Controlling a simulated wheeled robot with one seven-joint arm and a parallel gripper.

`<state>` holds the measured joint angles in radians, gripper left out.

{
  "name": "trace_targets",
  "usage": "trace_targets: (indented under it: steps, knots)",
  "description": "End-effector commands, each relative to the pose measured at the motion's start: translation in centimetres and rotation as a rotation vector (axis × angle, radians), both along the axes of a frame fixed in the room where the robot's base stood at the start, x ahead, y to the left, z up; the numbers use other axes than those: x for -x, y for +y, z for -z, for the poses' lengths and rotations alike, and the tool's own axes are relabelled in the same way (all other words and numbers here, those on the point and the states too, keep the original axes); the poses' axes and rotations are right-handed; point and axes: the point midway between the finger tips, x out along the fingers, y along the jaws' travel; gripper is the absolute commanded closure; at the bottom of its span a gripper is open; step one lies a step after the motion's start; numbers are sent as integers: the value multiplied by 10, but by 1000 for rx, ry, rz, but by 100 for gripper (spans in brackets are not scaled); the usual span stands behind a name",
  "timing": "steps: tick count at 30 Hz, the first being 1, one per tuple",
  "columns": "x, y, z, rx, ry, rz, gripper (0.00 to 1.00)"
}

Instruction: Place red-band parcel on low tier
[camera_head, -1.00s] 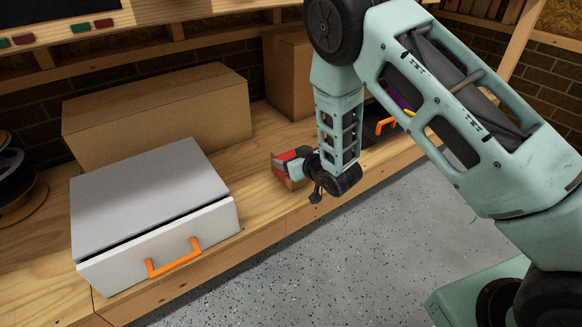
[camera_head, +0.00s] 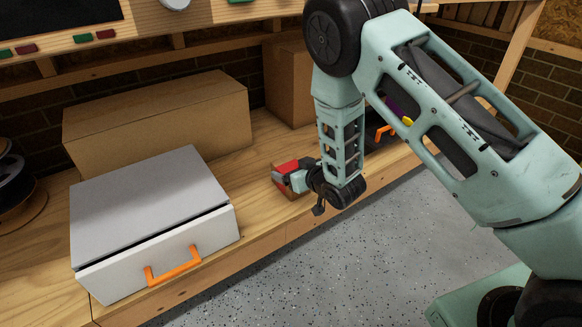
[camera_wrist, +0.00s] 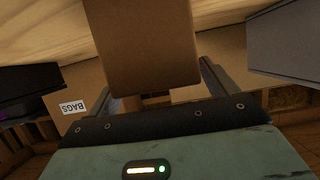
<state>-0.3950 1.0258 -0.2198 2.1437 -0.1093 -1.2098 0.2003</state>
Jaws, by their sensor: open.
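The red-band parcel (camera_head: 284,168) is a small brown box with a red top, standing on the wooden bench near its front edge. My gripper (camera_head: 293,181) is right at it, reaching in from the right and partly covering it. In the wrist view, a plain brown face of the parcel (camera_wrist: 142,45) fills the middle, between and ahead of the two fingers of my gripper (camera_wrist: 163,82). The jaws are open; I cannot tell whether either finger touches the parcel. No red band shows in the wrist view. I cannot tell which surface is the low tier.
A grey-topped white drawer unit (camera_head: 150,205) with an orange handle stands left of the parcel. A long cardboard box (camera_head: 160,120) and a taller one (camera_head: 290,85) stand behind. A shelf edge (camera_head: 150,38) with red and green tags runs above. Bare bench (camera_head: 245,165) lies left of the parcel.

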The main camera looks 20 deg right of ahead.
Motion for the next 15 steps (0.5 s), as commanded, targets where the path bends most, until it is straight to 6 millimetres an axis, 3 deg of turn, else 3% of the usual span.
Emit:
trace_targets:
  steps: [9,15]
  knots:
    - [59,-20,-30,1,4,1,15]
    - [85,-28,-39,0,3,1,15]
